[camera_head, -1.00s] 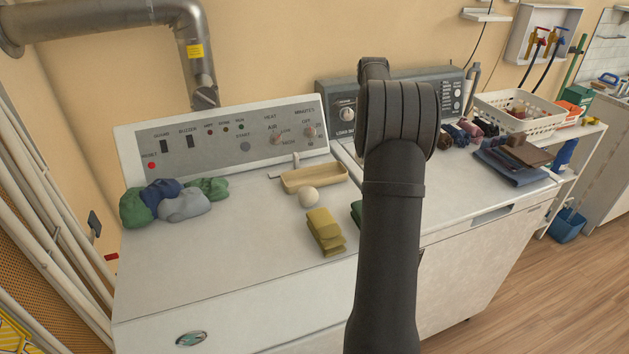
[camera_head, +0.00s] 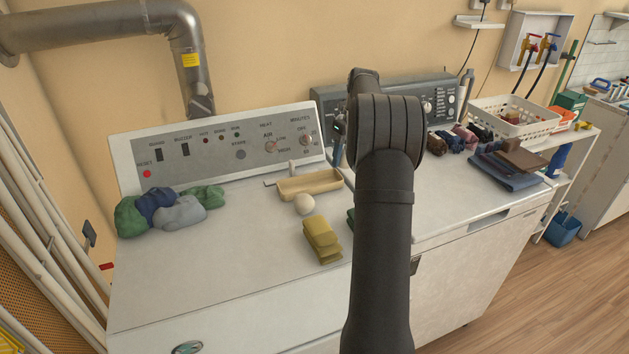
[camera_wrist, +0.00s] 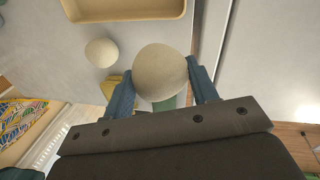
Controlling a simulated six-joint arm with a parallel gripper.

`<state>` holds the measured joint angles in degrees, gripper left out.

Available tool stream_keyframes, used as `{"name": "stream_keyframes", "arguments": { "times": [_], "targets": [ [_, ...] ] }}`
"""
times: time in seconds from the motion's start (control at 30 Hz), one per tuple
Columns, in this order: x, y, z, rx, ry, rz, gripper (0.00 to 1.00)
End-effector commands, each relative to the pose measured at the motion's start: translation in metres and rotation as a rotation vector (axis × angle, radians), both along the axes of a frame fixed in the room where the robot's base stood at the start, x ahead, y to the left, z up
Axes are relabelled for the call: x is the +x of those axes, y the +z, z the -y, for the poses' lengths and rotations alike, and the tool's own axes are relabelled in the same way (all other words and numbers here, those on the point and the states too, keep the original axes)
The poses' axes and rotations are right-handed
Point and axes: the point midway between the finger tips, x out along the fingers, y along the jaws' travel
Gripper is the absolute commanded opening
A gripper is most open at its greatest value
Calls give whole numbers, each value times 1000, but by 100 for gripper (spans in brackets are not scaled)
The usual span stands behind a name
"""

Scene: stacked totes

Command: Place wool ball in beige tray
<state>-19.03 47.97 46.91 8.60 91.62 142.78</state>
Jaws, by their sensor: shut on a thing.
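A pale wool ball (camera_wrist: 160,72) is held between the two blue fingers of my gripper (camera_wrist: 160,84) in the wrist view. My gripper is shut on it; my dark arm hides this ball in the head view. The shallow beige tray (camera_head: 312,183) lies on the white machine top near the control panel. In the wrist view the tray (camera_wrist: 125,13) is at the top left, ahead and to the left of the held ball, and its visible inside is empty. A second pale ball (camera_head: 304,204) sits just in front of the tray, also seen in the wrist view (camera_wrist: 101,52).
A folded yellow cloth (camera_head: 322,240) lies in front of the loose ball, with a green cloth (camera_head: 350,217) partly behind my arm. Bundled cloths (camera_head: 170,209) lie at the left. A white basket (camera_head: 513,118) and folded blue cloth (camera_head: 508,171) are right. The left machine's front top is clear.

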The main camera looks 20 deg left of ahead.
Motion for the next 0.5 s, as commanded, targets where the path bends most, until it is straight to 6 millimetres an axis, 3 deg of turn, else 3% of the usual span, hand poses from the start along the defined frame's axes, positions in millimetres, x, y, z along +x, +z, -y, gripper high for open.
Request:
{"name": "stream_keyframes", "arguments": {
  "times": [0.3, 0.5],
  "targets": [
    [4, -44, -71, -1, 6, -2, 31],
    [5, -54, -90, 0, 4, 0, 31]
  ]
}}
